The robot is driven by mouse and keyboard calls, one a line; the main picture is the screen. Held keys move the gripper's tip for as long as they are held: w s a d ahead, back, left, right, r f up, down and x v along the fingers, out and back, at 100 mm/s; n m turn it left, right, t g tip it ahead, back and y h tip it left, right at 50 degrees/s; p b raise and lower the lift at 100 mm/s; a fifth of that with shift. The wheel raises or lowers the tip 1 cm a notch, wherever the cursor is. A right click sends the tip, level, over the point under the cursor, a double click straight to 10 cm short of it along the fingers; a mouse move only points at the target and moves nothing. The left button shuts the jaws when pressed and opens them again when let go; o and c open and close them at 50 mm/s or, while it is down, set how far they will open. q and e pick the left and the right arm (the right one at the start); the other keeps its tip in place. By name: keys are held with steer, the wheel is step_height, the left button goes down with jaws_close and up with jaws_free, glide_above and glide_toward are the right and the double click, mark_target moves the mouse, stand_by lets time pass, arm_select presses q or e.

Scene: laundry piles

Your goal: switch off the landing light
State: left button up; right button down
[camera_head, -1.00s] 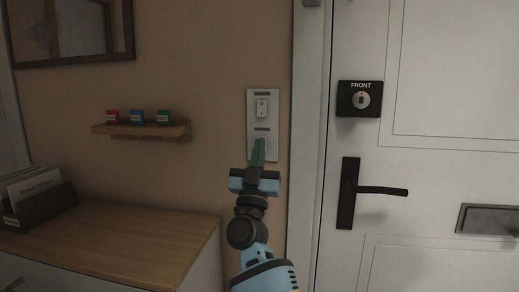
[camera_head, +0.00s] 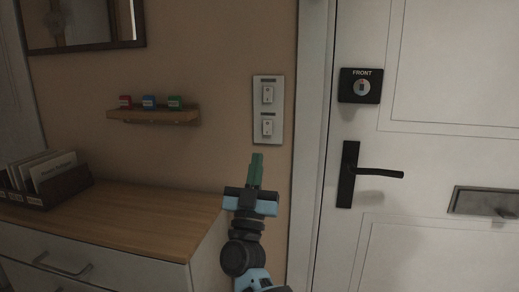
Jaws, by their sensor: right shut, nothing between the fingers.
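A pale switch plate (camera_head: 258,110) is on the tan wall left of the door. It carries an upper rocker switch (camera_head: 267,95) and a lower rocker switch (camera_head: 267,127), each with a small dark label above it that is too small to read. I cannot tell which one is the landing light's. My right gripper (camera_head: 257,156) is shut and empty, its green fingers pointing up. In the picture its tips are just below the plate, apart from the lower switch. My left gripper is not in view.
A white door with a black handle (camera_head: 378,173), a lock marked FRONT (camera_head: 360,86) and a letter slot (camera_head: 484,201) is on the right. A small shelf (camera_head: 152,116) holds three coloured blocks. A wood-topped dresser (camera_head: 150,214) with a file box (camera_head: 58,187) stands at lower left.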

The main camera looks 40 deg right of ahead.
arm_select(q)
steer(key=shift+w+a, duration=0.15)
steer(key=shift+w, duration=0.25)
arm_select(e)
steer(key=shift+v, duration=1)
steer(key=shift+s+a+r, duration=0.1)
steer(key=shift+s+r, duration=0.05)
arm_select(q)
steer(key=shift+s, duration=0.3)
